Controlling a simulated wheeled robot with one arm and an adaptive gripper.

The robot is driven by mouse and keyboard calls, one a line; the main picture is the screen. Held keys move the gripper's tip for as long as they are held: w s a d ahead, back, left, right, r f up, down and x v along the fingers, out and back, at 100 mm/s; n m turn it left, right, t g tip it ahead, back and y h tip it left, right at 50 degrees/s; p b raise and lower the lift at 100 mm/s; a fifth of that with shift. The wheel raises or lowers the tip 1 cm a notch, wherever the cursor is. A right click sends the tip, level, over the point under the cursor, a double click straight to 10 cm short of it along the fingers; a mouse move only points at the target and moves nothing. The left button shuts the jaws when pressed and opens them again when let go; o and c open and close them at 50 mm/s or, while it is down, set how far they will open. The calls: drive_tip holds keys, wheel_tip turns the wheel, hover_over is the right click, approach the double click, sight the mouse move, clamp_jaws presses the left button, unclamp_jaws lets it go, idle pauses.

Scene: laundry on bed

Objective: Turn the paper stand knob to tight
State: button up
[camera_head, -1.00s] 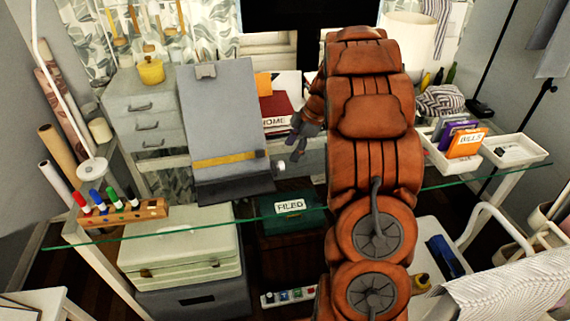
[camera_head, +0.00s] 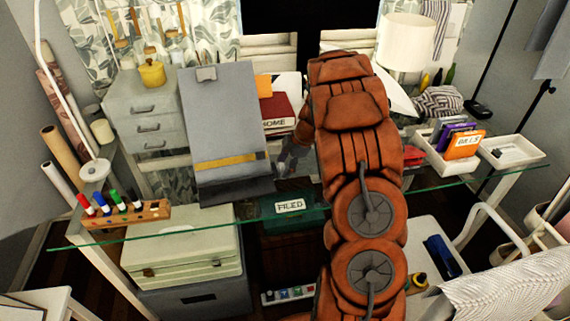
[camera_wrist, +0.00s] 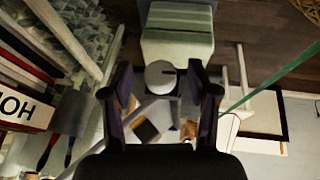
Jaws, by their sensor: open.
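The grey paper stand (camera_head: 222,115) leans upright on the glass desk, with a yellow strip (camera_head: 230,160) across its lower part. In the wrist view its round, pale knob (camera_wrist: 158,76) faces me, with a dark mark on its right side. My gripper (camera_wrist: 160,84) is open, with one dark finger on each side of the knob and visible gaps to both. I cannot tell how far the fingertips reach along it. In the head view my gripper (camera_head: 286,165) is at the stand's lower right side, partly hidden by my arm; the knob is hard to make out there.
The glass desk (camera_head: 150,229) holds a wooden marker rack (camera_head: 125,213) at left and white trays (camera_head: 512,151) at right. Red books (camera_head: 277,108) stand behind my gripper. A green box (camera_head: 291,207) labelled FILED is below the glass. A lamp (camera_head: 405,42) stands at back right.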

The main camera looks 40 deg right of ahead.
drive_tip(key=shift+c, duration=0.2)
clamp_jaws()
drive_tip(key=shift+f, duration=0.1)
drive_tip(key=b, duration=0.2)
drive_tip(key=shift+f+b, duration=0.2)
drive_tip(key=shift+b, duration=0.1)
